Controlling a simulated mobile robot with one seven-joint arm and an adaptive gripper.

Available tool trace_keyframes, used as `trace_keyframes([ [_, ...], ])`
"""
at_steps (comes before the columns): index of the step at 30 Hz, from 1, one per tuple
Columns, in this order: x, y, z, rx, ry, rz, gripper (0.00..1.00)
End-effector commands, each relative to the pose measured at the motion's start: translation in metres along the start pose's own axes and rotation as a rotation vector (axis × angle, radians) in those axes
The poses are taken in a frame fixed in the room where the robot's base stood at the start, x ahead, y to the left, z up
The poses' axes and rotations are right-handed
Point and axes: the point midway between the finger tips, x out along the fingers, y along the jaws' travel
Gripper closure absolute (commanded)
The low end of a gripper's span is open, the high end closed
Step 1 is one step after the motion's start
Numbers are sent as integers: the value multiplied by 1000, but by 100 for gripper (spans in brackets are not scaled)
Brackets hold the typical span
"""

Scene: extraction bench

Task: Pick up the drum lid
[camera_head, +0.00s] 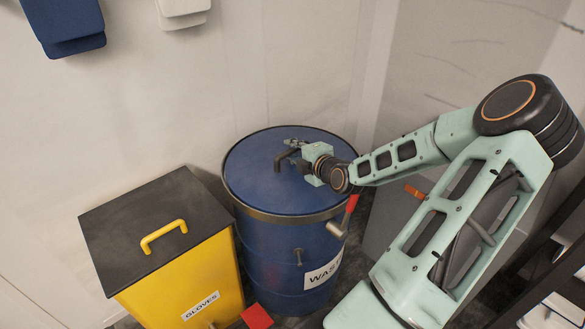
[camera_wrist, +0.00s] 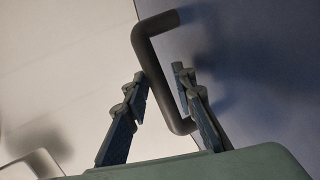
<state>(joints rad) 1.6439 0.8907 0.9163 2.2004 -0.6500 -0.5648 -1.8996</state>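The drum lid (camera_head: 250,170) is a round blue disc lying flat on top of the blue drum (camera_head: 270,265). Its dark bent-bar handle (camera_head: 284,157) stands near the lid's middle and shows large in the wrist view (camera_wrist: 158,70). My gripper (camera_head: 291,150) is low over the lid at the handle. In the wrist view its two fingers (camera_wrist: 158,83) are apart, one on each side of the bar. A gap shows beside the right finger; whether the left finger touches the bar I cannot tell. My gripper hides part of the lid's right side.
A yellow bin (camera_head: 185,280) with a dark top and yellow handle, labelled GLOVES, stands left of the drum. A red piece (camera_head: 256,316) is low between them. A clamp lever (camera_head: 335,229) sticks out at the drum's right rim. A pale wall is close behind.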

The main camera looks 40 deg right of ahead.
Motion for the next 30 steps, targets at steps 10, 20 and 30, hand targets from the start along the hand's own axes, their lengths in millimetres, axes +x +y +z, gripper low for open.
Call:
trace_keyframes([
  [10, 1, 0, 0, 1, 0, -1, 88],
  [20, 1, 0, 0, 2, 0, -1, 100],
  [30, 1, 2, 0, 2, 0, 3, 100],
])
